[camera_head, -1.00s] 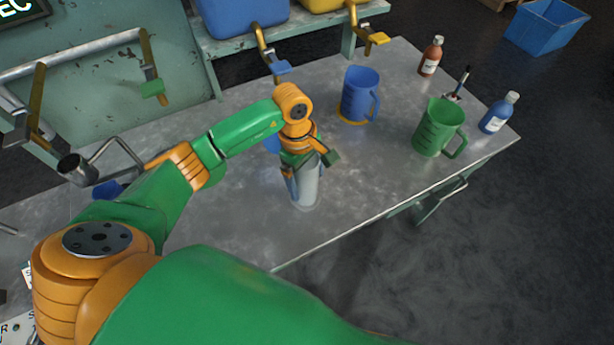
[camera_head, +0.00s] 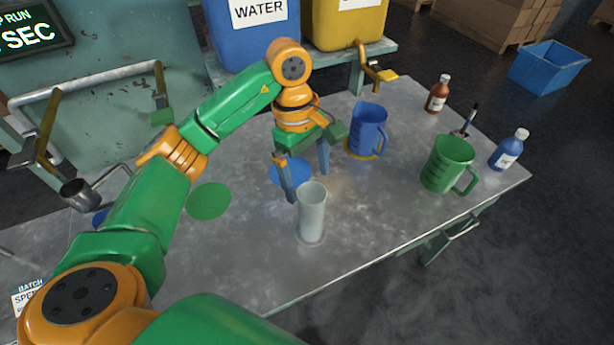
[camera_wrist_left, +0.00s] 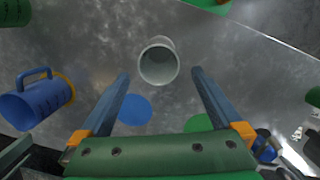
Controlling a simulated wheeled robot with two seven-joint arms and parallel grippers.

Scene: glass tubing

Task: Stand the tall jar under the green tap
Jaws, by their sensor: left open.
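The tall jar (camera_head: 312,214), a pale translucent cylinder, stands upright on the grey bench, in front of a blue disc (camera_head: 291,172). My left gripper (camera_head: 307,187) is open and empty, above and behind the jar, its fingers pointing down. In the left wrist view the jar's open mouth (camera_wrist_left: 158,64) lies just beyond the fingertips, apart from them. The green tap (camera_head: 161,114) hangs at the left on a bent pipe. A green disc (camera_head: 208,201) lies on the bench below and right of it. My right gripper is not in view.
A blue jug (camera_head: 367,128) stands on a yellow disc behind the jar. A green jug (camera_head: 447,164), a brown bottle (camera_head: 437,94) and a blue bottle (camera_head: 508,151) stand at the right. A yellow tap (camera_head: 380,74) hangs behind. Bench between jar and green disc is clear.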

